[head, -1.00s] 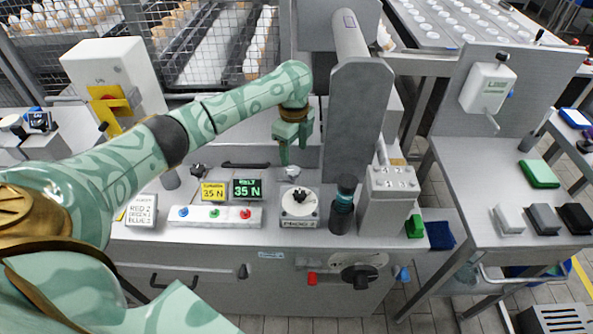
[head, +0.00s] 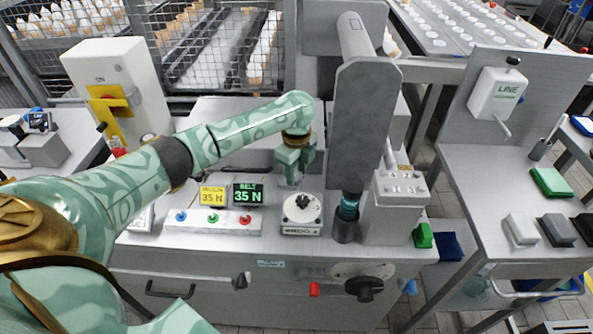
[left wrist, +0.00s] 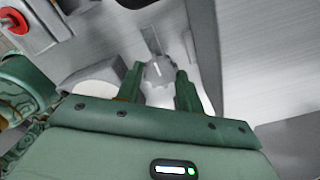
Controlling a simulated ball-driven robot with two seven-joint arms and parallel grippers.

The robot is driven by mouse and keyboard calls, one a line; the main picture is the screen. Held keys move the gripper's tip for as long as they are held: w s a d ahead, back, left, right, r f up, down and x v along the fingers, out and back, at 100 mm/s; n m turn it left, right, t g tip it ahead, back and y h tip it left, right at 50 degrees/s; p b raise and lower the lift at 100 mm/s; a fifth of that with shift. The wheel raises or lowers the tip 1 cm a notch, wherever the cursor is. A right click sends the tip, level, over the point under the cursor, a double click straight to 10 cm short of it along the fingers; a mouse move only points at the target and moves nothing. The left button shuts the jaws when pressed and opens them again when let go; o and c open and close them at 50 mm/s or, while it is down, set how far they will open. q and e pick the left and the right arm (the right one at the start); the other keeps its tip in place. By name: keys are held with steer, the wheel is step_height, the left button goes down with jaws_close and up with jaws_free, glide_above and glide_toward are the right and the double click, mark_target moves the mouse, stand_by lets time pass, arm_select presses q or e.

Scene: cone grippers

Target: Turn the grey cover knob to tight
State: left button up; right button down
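In the left wrist view a grey knob (left wrist: 157,76) with a pale line on it sits on a grey metal surface. My left gripper (left wrist: 160,70) is open, with one finger on each side of the knob. I cannot tell whether the fingers touch it. In the head view my left gripper (head: 293,178) points down at the bench top, just behind a white dial (head: 290,220) with a black knob (head: 304,201). The gripper hides the grey knob there. My right gripper is not in view.
A yellow screen (head: 213,195) and a green belt screen (head: 248,194), both reading 35 N, stand behind a button box (head: 185,228). A grey column (head: 362,120) rises right of my gripper.

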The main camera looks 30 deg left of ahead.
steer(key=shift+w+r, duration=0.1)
arm_select(q)
steer(key=shift+r+m+p, duration=0.1)
steer(key=shift+m+p, duration=0.55)
steer(key=shift+m, duration=0.05)
steer(key=shift+m+p, duration=0.75)
steer(key=shift+m, duration=0.45)
steer(key=m+p, duration=0.1)
steer(key=m, duration=0.3)
steer(key=shift+m, duration=0.3)
steer(key=m+p, duration=0.1)
steer(key=m, duration=0.3)
steer(key=shift+s+m, duration=0.1)
steer(key=shift+m, duration=0.2)
steer(key=m, duration=0.4)
steer(key=shift+f+m, duration=0.2)
steer(key=shift+m, duration=0.2)
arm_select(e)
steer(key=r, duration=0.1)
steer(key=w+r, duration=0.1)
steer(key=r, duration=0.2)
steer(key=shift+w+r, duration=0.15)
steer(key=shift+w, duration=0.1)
